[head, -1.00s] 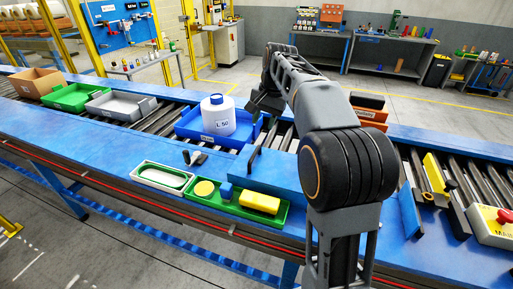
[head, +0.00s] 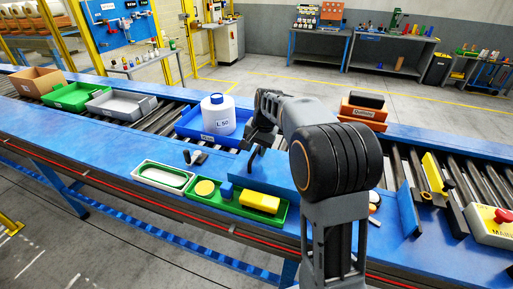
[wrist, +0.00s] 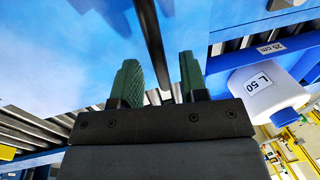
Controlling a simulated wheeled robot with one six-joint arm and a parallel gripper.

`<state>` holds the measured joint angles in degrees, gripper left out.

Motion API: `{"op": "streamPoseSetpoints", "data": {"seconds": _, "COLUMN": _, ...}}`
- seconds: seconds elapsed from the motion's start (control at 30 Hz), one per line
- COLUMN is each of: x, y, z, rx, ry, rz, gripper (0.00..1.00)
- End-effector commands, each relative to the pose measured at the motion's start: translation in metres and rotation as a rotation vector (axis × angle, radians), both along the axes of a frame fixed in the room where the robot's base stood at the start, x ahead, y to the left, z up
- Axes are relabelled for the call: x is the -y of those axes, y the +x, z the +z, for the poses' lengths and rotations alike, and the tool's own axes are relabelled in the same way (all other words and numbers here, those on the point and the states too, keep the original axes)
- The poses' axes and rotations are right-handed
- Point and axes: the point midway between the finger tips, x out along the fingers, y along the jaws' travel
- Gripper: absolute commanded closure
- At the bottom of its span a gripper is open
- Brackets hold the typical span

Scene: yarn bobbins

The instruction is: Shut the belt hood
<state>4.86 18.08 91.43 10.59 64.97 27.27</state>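The belt hood appears to be the blue cover (head: 272,174) at the middle of the line in the head view, with a dark upright handle (head: 252,161) at its left end. In the wrist view its blue surface (wrist: 75,50) fills the upper left, and the dark handle bar (wrist: 152,40) reaches down between the fingers. My gripper (head: 260,140) is above the handle in the head view. In the wrist view my gripper (wrist: 160,80) is open, with space between the bar and both fingers. My arm hides the cover's right part.
A blue tray (head: 185,133) with a white L 50 bobbin (head: 218,116) stands on the rollers just left of the hood. A green tray (head: 222,207) with yellow and blue pieces lies in front. A blue upright plate (head: 408,208) and a red button box (head: 495,225) are at right.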

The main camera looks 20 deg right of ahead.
Motion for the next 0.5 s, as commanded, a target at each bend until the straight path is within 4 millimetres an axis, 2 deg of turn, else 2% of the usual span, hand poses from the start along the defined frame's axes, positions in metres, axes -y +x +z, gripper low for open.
{"op": "streamPoseSetpoints", "data": {"seconds": 0.13, "x": 0.0, "y": 0.0, "z": 0.0, "rx": 0.0, "ry": 0.0, "rz": 0.0, "gripper": 0.6}}
{"op": "streamPoseSetpoints", "data": {"seconds": 0.5, "x": 0.0001, "y": 0.0, "z": 0.0004, "rx": 0.0, "ry": 0.0, "rz": 0.0, "gripper": 0.95}}
